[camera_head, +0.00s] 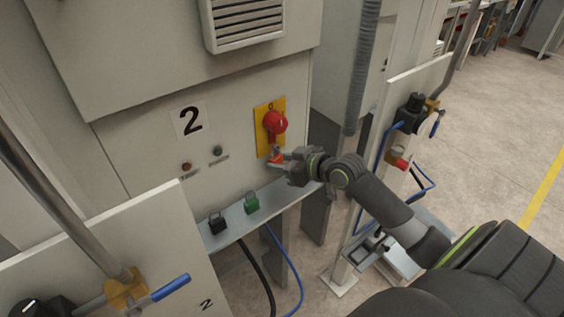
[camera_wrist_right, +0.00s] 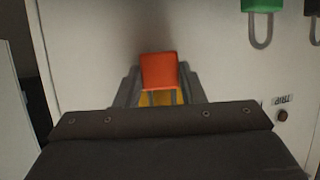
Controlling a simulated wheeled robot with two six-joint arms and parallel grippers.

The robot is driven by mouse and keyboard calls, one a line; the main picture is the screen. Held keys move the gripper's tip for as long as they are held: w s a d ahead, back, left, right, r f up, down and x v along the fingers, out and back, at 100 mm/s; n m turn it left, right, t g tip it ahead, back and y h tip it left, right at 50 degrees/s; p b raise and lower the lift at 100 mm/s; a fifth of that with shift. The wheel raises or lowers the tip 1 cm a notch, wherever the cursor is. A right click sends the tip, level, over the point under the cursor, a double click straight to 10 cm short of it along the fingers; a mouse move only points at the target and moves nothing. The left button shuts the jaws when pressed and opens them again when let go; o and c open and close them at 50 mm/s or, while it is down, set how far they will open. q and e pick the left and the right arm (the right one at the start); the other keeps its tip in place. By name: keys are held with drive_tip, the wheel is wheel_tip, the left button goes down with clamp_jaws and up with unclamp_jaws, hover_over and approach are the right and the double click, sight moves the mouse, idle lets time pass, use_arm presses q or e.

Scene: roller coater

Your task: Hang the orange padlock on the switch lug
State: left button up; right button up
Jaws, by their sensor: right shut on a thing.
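The orange padlock (camera_head: 276,159) is held at the tip of my right gripper (camera_head: 282,160), just below the red switch (camera_head: 275,122) on its yellow plate (camera_head: 262,128). In the right wrist view the padlock's orange body (camera_wrist_right: 159,71) sits between the two fingers (camera_wrist_right: 157,88). Its grey shackle points toward a patch of yellow behind it. The lug is small and partly hidden, and I cannot tell whether the shackle is around it. My left gripper is not in view.
A black padlock (camera_head: 217,224) and a green padlock (camera_head: 252,203) stand on the narrow shelf (camera_head: 236,217) below the panel. A grey vertical hose (camera_head: 361,70) is right of the cabinet. A valve with a blue handle (camera_head: 171,287) is at the lower left.

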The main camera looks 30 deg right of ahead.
drive_tip(key=o, duration=0.9)
drive_tip(key=shift+c, duration=0.2)
drive_tip(key=shift+o, duration=1.2)
drive_tip(key=shift+s+a+r, duration=0.1)
drive_tip(key=shift+s+r, duration=0.05)
